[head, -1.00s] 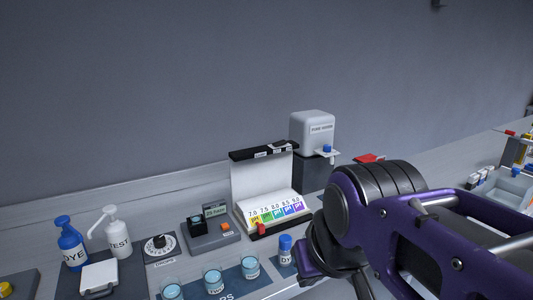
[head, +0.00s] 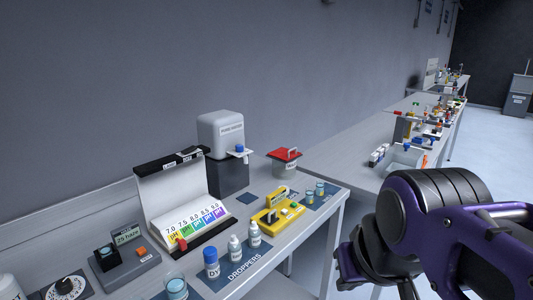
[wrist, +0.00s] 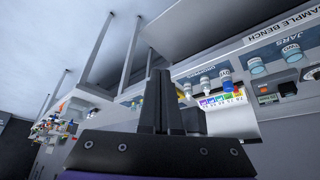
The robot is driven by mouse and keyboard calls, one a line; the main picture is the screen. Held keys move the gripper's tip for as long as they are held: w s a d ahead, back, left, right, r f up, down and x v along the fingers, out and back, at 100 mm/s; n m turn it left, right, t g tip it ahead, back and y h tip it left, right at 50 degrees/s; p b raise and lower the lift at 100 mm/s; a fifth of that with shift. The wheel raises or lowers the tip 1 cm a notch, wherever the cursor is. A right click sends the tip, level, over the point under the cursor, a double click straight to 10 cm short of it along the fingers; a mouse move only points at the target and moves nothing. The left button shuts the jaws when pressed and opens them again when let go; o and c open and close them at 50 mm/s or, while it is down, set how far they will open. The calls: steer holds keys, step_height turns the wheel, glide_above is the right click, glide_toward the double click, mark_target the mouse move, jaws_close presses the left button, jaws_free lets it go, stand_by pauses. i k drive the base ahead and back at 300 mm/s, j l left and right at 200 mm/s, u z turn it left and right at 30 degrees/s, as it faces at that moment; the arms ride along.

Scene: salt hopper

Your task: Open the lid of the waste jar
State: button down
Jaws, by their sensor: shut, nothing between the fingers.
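The waste jar (head: 287,168) stands at the back right of the near bench, beside the white dispenser. In the head view my arm is at the lower right, over the floor in front of the bench and well apart from the jar. I cannot make out the jar in the wrist view.
The white dispenser (head: 221,137) on a dark block stands left of the jar. A yellow device (head: 278,215), small jars (head: 314,190) and dropper bottles (head: 235,247) are in front. A pH colour chart (head: 177,200) stands at left. Another bench (head: 345,150) with labware runs off to the right.

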mark_target(283, 153)
steer(key=i+l+z, duration=0.3)
steer(key=i+l, duration=0.3)
steer(key=i+l+z, duration=0.15)
steer(key=l+z, duration=0.2)
steer(key=i+l+z, duration=0.35)
steer(key=k+l+z, duration=0.45)
steer(key=l, duration=0.25)
steer(key=i+j+u, duration=0.3)
steer(key=j+u, duration=0.15)
steer(key=i+j+u, duration=0.4)
steer(key=i+j, duration=0.05)
steer(key=j, duration=0.1)
